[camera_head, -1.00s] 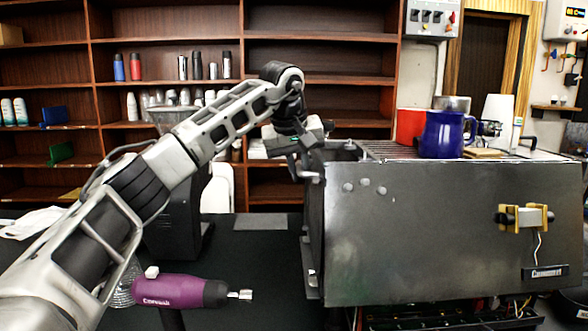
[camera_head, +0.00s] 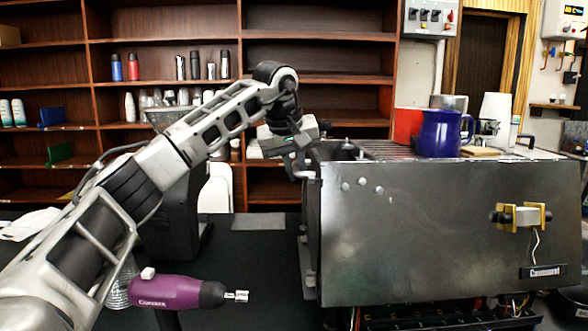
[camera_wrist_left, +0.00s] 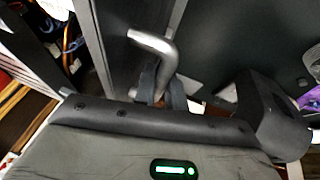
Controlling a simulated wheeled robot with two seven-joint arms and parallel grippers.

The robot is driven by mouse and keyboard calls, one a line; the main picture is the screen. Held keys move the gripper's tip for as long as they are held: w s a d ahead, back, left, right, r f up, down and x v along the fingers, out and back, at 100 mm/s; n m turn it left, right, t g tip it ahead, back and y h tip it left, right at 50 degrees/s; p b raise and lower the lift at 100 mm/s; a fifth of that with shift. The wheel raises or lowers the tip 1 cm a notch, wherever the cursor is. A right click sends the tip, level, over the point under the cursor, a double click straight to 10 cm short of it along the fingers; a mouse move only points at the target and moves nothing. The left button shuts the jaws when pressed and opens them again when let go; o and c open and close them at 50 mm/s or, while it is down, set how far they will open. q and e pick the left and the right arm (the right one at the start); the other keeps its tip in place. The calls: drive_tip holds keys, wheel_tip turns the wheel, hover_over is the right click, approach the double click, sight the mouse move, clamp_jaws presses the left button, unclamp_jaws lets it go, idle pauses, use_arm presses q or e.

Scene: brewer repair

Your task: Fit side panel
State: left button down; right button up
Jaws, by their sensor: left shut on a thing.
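The brewer (camera_head: 440,225) is a large grey metal machine at the right of the head view. A dark side panel (camera_head: 311,235) stands upright along its left flank, seen nearly edge-on; I cannot tell whether it is seated. My left gripper (camera_head: 301,165) is at the top of this edge. In the left wrist view, the left gripper (camera_wrist_left: 160,88) is shut on a bent metal handle (camera_wrist_left: 155,43) beside a flat dark panel face (camera_wrist_left: 130,70). My right gripper is not in view.
A purple power screwdriver (camera_head: 165,291) is in front at the left. A dark grinder (camera_head: 178,215) stands behind my left arm. A blue pitcher (camera_head: 440,133) and a red container (camera_head: 407,126) stand on the brewer.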

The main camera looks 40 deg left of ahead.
use_arm(q)
drive_tip(key=shift+d, duration=0.6)
idle(0.5)
drive_tip(key=shift+f, duration=0.3)
drive_tip(key=c, duration=1.4)
unclamp_jaws()
drive_tip(key=shift+w+d, duration=0.1)
drive_tip(key=shift+d, duration=0.05)
drive_tip(key=shift+o, duration=0.2)
drive_tip(key=shift+f, duration=0.1)
drive_tip(key=a+v, duration=0.1)
drive_tip(key=v, duration=1.5)
